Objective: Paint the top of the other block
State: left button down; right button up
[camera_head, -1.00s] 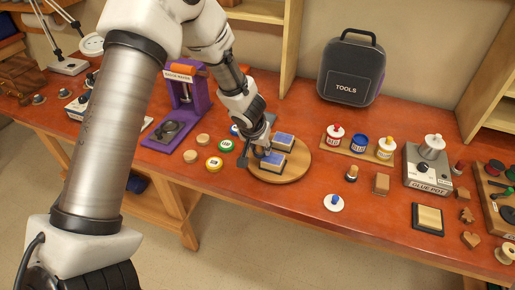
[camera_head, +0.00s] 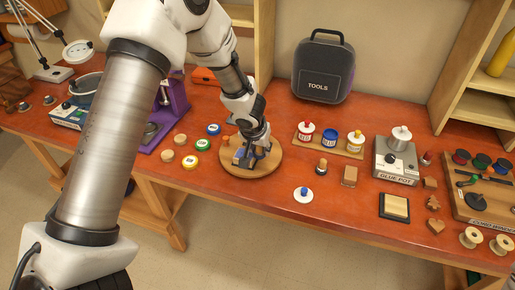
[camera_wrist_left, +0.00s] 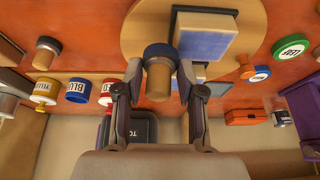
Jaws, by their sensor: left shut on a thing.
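My left gripper (camera_head: 250,153) is over the round wooden board (camera_head: 239,172). In the left wrist view the left gripper (camera_wrist_left: 160,82) is shut on a dauber (camera_wrist_left: 158,72) with a wooden handle and a dark blue tip. A block (camera_wrist_left: 204,40) with a blue top sits on a dark base on the board, beside the dauber. A second blue-topped block (camera_wrist_left: 199,72) is partly hidden behind it and a finger. I cannot tell whether the dauber touches either block. In the head view the gripper covers most of both blocks. My right gripper is not in view.
Red, blue (camera_head: 329,139) and yellow paint pots stand on a wooden strip right of the board. A white lid with a blue knob (camera_head: 303,194) lies in front. Several coloured discs (camera_head: 202,145) lie left of the board. The glue pot (camera_head: 397,158) stands at right.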

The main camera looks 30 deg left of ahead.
pick_arm(q)
jog(key=r+p, duration=0.1)
jog(key=a+r+p, duration=0.1)
jog(key=r, duration=0.1)
jog(key=shift+s+r, duration=0.2)
jog(key=r+p, duration=0.2)
jog(key=r, duration=0.1)
jog(key=shift+w+d, duration=0.15)
jog(key=shift+d, duration=0.15)
jog(key=shift+r+p, duration=0.15)
jog(key=shift+p, duration=0.25)
jog(key=shift+a+r, duration=0.1)
jog(key=shift+a, duration=0.1)
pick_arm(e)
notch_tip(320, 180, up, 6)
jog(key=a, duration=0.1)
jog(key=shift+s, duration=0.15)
pick_arm(q)
jog(key=shift+d, duration=0.1)
